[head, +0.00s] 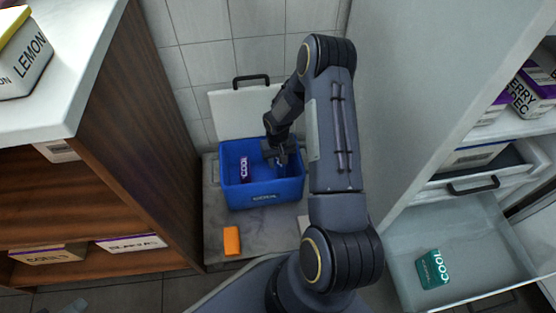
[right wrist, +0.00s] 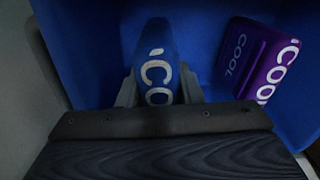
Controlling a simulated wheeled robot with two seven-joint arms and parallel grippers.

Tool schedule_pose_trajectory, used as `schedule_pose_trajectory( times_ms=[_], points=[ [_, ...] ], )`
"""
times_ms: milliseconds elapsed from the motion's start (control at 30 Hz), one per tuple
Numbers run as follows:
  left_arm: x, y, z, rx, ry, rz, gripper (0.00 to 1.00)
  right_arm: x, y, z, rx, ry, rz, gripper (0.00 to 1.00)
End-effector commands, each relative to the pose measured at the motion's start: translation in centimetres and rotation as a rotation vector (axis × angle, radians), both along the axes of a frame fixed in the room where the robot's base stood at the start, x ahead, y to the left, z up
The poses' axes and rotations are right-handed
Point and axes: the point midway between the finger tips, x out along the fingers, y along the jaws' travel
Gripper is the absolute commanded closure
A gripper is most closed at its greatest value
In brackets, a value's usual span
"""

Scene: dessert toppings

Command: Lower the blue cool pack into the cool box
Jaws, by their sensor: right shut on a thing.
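The blue cool box (head: 230,192) stands open on a grey surface, and its blue inside fills the right wrist view (right wrist: 100,50). My right gripper (head: 278,156) reaches down into the right half of the box. It is shut on the blue cool pack (right wrist: 157,50), which stands upright between the fingers with white lettering facing the camera. In the head view the pack is mostly hidden by the gripper. Whether it touches the box floor I cannot tell. My left gripper is not in view.
A purple cool pack (head: 243,168) is in the left half of the box. The white lid (head: 235,112) is open behind. An orange pack (head: 232,240) lies in front of the box. A green pack (head: 433,268) lies in an open drawer (head: 480,240) at right. A wooden shelf (head: 140,110) stands left.

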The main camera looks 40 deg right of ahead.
Motion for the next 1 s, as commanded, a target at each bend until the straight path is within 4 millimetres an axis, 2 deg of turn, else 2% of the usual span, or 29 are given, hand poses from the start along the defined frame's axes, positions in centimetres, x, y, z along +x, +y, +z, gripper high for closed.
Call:
schedule_pose_trajectory(
  times_ms=[1000],
  points=[
    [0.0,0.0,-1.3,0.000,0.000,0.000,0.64,0.1,0.0,-1.5,-0.001,-0.002,0.000,1.00]
  ],
)
